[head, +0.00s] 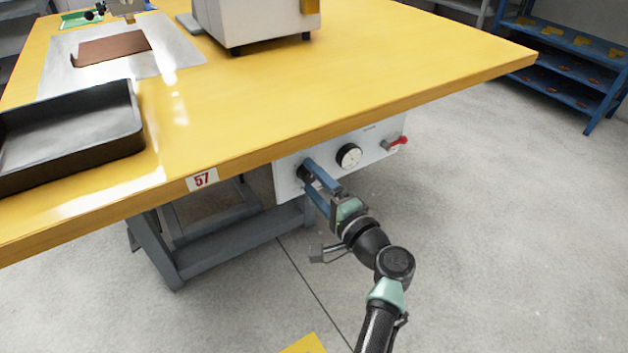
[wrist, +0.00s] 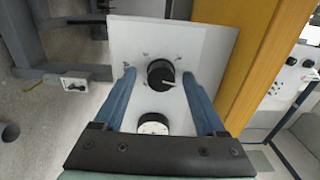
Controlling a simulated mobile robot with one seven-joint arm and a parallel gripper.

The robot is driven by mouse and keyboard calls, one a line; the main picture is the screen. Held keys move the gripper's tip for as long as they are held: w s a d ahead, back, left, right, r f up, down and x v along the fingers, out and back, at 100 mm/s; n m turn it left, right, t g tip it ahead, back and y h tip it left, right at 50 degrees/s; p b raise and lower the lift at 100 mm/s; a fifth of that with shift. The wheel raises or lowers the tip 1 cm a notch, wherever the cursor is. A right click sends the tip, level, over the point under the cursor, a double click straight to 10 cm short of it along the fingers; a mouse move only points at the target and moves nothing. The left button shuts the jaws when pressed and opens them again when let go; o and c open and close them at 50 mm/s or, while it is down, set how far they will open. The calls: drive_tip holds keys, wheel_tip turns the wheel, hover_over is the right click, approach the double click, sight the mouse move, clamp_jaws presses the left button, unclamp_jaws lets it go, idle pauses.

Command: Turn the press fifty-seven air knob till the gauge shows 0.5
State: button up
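The black air knob (wrist: 160,74) sits on the white panel (wrist: 128,32) under the table edge; in the head view it is mostly hidden by my fingers. My gripper (head: 309,177) is open, its blue fingers pointing at the panel. In the wrist view the fingers stand on either side of the knob, with a visible gap on each side. The round gauge (head: 348,156) has a white face and black rim and is right of the knob; its reading is too small to tell. In the wrist view the gauge (wrist: 152,124) is partly hidden by my gripper body.
A red-handled valve (head: 398,141) is right of the gauge. The yellow table (head: 400,60) overhangs the panel and bears a "57" label (head: 202,180). A black tray (head: 70,160) and a white machine (head: 255,25) stand on it. The floor to the right is clear.

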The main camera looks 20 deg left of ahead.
drive_tip(key=shift+s+d+r, duration=0.1)
drive_tip(key=shift+s+d, duration=0.1)
drive_tip(key=shift+d, duration=0.1)
drive_tip(key=p+v, duration=0.4)
drive_tip(key=v, duration=0.8)
drive_tip(key=shift+s, duration=0.1)
